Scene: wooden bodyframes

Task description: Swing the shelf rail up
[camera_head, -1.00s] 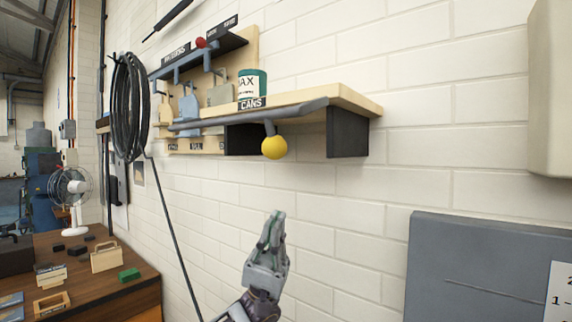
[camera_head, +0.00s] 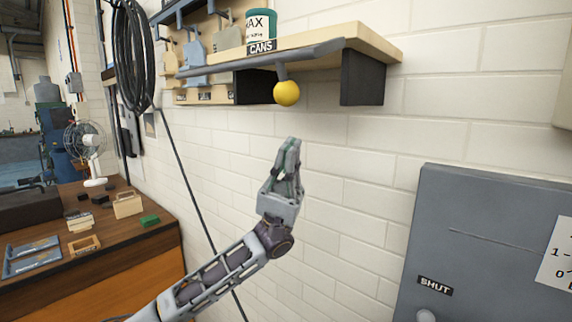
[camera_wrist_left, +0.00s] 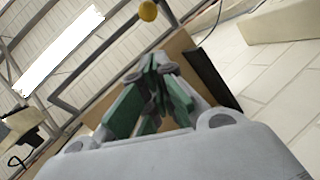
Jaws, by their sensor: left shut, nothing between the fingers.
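The shelf rail (camera_head: 255,62) is a grey bar along the front edge of the wooden shelf (camera_head: 372,42) labelled CANS. A yellow ball knob (camera_head: 286,92) hangs below the rail on a short grey stem. In the left wrist view the yellow knob (camera_wrist_left: 147,11) shows at the top, with the rail (camera_wrist_left: 100,62) as a grey bent bar beyond the fingers. My left gripper (camera_head: 292,142) is shut and empty, pointing up, below the knob and apart from it. It also shows in the left wrist view (camera_wrist_left: 155,62). My right gripper is not in view.
A WAX can (camera_head: 261,24) stands on the shelf. A grey cabinet (camera_head: 470,235) marked SHUT is at the lower right. A black cable coil (camera_head: 133,60) hangs at the left, above a wooden bench (camera_head: 120,240) with a fan (camera_head: 90,150). The wall between gripper and cabinet is clear.

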